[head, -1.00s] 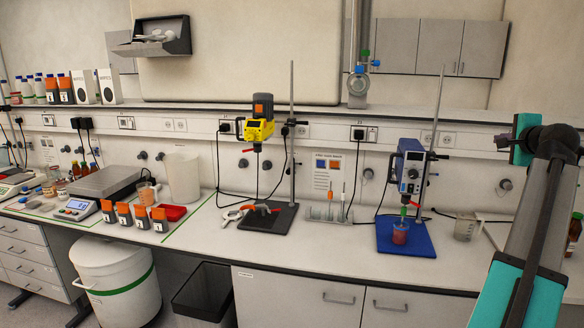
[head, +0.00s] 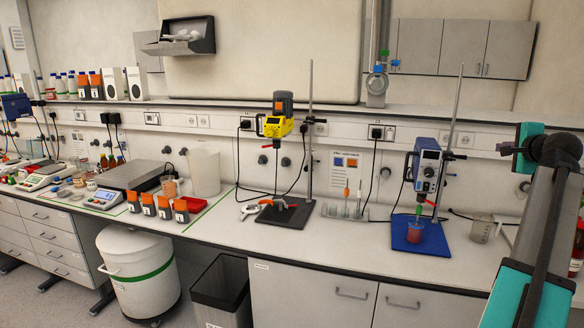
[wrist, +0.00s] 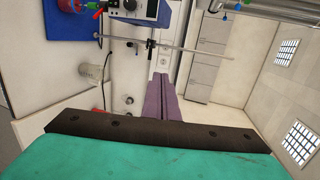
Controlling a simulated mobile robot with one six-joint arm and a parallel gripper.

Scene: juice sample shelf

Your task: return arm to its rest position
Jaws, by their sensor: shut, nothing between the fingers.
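My gripper (wrist: 163,97) shows in the wrist view. Its two purple-grey fingers lie together with nothing between them. In the wrist view the fingers are in free air, apart from the bench. A glass beaker (wrist: 91,72) and a blue stirrer unit (wrist: 137,10) show to their left in that view.
In the head view a blue stand plate (head: 420,236) with a cup of red liquid (head: 415,231) is left of my arm. A beaker (head: 482,229) stands close to the arm. A yellow stirrer (head: 277,127) and orange-capped bottles (head: 164,207) are farther left.

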